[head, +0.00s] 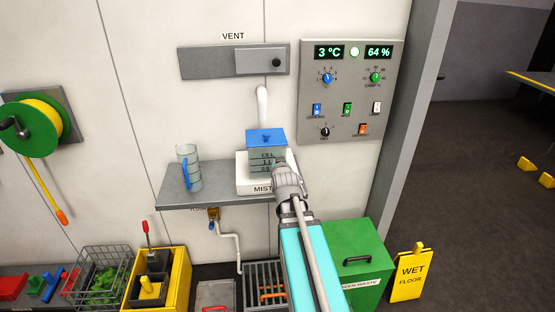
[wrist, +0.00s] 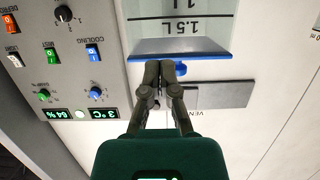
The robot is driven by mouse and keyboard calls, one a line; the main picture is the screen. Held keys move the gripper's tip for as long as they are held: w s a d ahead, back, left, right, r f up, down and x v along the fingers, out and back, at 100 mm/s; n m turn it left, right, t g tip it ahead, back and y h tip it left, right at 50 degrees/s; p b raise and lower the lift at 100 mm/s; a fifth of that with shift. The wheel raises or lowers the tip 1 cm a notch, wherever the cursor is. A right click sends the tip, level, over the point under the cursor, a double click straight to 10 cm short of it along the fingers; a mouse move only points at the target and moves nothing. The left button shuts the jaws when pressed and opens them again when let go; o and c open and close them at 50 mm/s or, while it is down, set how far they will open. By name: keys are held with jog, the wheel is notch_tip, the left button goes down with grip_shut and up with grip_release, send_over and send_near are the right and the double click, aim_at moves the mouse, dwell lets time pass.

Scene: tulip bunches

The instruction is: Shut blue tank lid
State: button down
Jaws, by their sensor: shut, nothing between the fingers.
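The clear tank (head: 262,160) with volume marks stands on the white MIST unit (head: 246,181) on the wall shelf. Its blue lid (head: 266,138) appears to lie flat across the top, with a small blue knob. In the wrist view, which is upside down, the lid (wrist: 205,52) shows edge-on along the tank's rim (wrist: 205,40), its knob partly behind the fingers. No clear gap shows between lid and tank. My gripper (wrist: 158,68) is shut and empty, in front of the lid edge; touch cannot be told. In the head view my gripper (head: 284,174) covers the tank's lower right.
A jug (head: 189,168) stands left on the shelf (head: 210,192). A white pipe (head: 262,104) rises behind the tank. The vent slider (head: 262,61) is above, and the control panel (head: 350,90) is to the right. A green bin (head: 360,245) stands below right.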

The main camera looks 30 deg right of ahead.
jog(key=shift+s+a+f, duration=0.2)
jog(key=shift+s+a, duration=0.05)
jog(key=shift+s, duration=0.25)
jog(key=shift+s+a+f, duration=0.15)
jog(key=shift+s+a, duration=0.1)
jog(key=shift+s, duration=0.25)
jog(key=s+a+f+n+g+y+p, duration=0.1)
jog(key=s+a+f+g+y, duration=0.2)
jog(key=a, duration=0.5)
jog(key=a+f+n+g+y+p, duration=0.1)
jog(key=a+f+g+y, duration=0.15)
jog(key=a+f, duration=0.4)
jog(key=s+a+n+g+p, duration=0.1)
jog(key=s+a+n+g, duration=0.2)
jog(key=s+a+g, duration=0.5)
jog(key=s+a+y, duration=0.1)
jog(key=s+a, duration=0.2)
jog(key=a, duration=0.3)
jog(key=shift+f, duration=0.3)
jog(key=shift+d, duration=0.15)
